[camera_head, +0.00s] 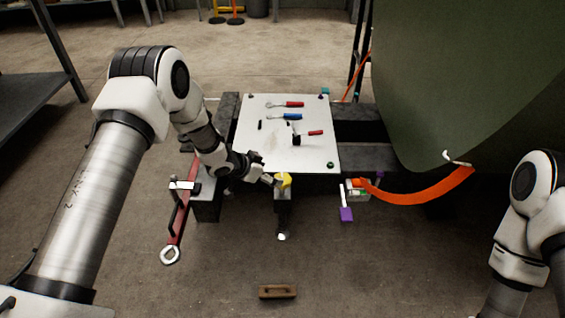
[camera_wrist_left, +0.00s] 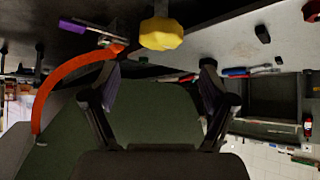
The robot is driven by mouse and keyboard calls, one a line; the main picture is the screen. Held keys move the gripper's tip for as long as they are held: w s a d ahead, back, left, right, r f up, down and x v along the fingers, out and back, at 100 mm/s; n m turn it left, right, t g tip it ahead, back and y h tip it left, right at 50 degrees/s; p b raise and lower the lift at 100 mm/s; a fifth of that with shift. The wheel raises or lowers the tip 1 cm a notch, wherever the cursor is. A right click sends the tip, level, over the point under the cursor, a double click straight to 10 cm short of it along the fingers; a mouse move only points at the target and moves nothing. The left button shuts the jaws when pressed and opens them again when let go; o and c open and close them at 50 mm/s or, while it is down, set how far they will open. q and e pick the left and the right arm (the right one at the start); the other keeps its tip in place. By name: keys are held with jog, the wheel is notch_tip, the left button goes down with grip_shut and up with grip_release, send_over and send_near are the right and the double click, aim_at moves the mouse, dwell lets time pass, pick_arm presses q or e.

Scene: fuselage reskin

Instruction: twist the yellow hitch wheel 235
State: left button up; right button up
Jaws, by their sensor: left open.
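The yellow hitch wheel (camera_head: 284,180) sits at the front edge of the white-topped bench, on a dark post. My left gripper (camera_head: 266,180) is just left of the wheel in the head view. In the left wrist view its two fingers (camera_wrist_left: 160,75) are spread apart, with nothing between them. The wheel appears beyond the fingertips, roughly centred across the gap, and looks apart from them. My right gripper is out of view.
The white board (camera_head: 280,147) holds red and blue hand tools. A red bar with a ring end (camera_head: 171,248) hangs at the left. An orange strap (camera_head: 425,192) curves at the right, near a large green panel (camera_head: 460,70). A brown block (camera_head: 278,292) lies on open floor.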

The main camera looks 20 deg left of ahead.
aim_at(283, 178)
pick_arm(q)
jog(key=b+x, duration=0.3)
jog(key=x, duration=0.4)
jog(key=shift+f, duration=0.4)
jog(key=shift+w, duration=0.2)
jog(key=shift+d, duration=0.1)
jog(key=c, duration=1.2)
